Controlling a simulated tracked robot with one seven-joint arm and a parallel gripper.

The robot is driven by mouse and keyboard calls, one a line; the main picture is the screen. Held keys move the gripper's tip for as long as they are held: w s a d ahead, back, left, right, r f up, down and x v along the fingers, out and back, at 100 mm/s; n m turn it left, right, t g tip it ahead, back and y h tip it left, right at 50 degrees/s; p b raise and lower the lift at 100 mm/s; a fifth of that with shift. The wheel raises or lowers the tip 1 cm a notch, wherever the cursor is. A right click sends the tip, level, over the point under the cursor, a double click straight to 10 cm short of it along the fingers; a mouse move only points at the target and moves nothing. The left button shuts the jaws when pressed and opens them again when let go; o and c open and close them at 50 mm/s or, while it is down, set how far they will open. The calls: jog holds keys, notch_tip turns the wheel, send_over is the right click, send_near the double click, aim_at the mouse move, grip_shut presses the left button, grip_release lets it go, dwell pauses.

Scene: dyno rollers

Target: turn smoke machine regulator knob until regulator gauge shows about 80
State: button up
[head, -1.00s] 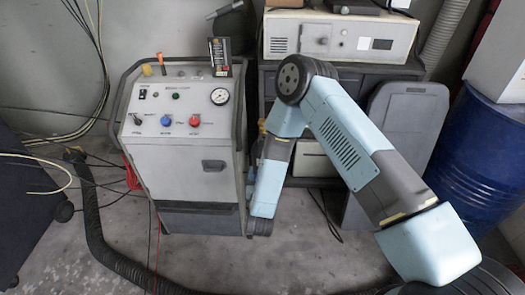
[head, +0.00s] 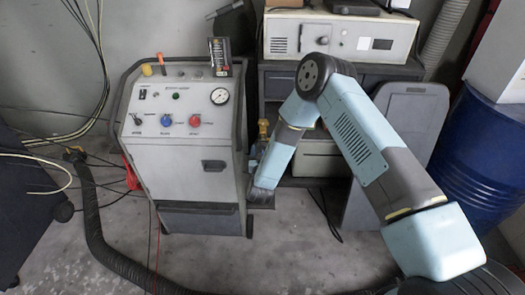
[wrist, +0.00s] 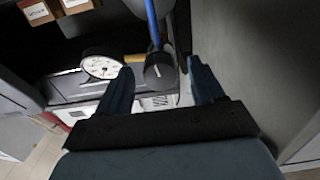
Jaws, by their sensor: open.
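The smoke machine (head: 185,175) is a grey cabinet with knobs and a round dial (head: 220,96) on its sloping panel. A brass fitting (head: 263,129) shows at its right side, partly behind my arm. In the wrist view a white round gauge (wrist: 102,66) sits left of my left finger; its needle is too small to read. A dark round knob (wrist: 160,72) lies between my fingers, with a blue hose rising behind it. My gripper (wrist: 160,67) is open, its fingers on either side of the knob with gaps visible. In the head view the fingertips cannot be made out.
A dark shelf (head: 282,78) with a beige instrument (head: 338,38) stands right of the machine. A grey panel wall (wrist: 240,60) is close on the right in the wrist view. A blue barrel (head: 490,150) stands far right. A black hose (head: 95,225) lies on the floor.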

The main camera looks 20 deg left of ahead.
jog(key=shift+w+a, duration=0.1)
jog(key=shift+w, duration=0.35)
jog(key=c, duration=1)
jog(key=shift+c, duration=0.3)
